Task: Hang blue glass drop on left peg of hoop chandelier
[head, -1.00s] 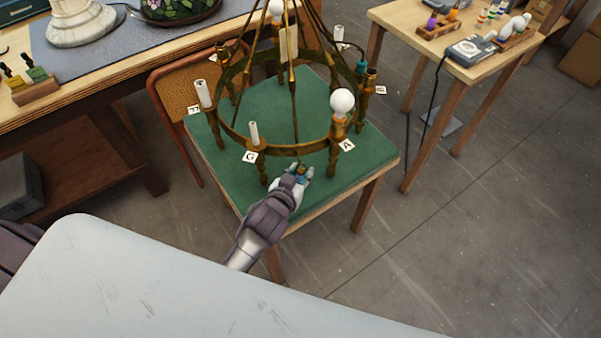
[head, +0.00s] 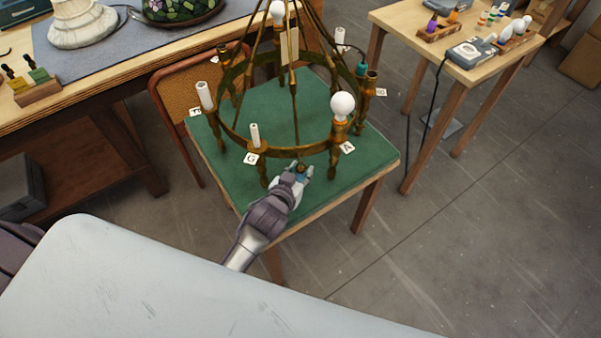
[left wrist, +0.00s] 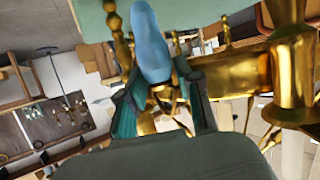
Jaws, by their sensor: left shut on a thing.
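The brass hoop chandelier (head: 298,151) stands over a green-topped table, and part of its brass frame fills the right of the left wrist view (left wrist: 243,70). My left gripper (head: 303,174) is at the hoop's near side, between the tags G and A and close to the hoop's lower edge. In the left wrist view its fingers (left wrist: 160,98) are shut on the blue glass drop (left wrist: 151,42). The drop is hardly visible in the head view. I cannot make out the left peg or whether the drop touches the brass. My right gripper is out of view.
White candle sleeves (head: 254,136) and a white bulb (head: 342,106) rise from the hoop. A teal piece (head: 361,69) is at its right side. A side table (head: 400,22) stands at the right, and a workbench (head: 75,95) at the left.

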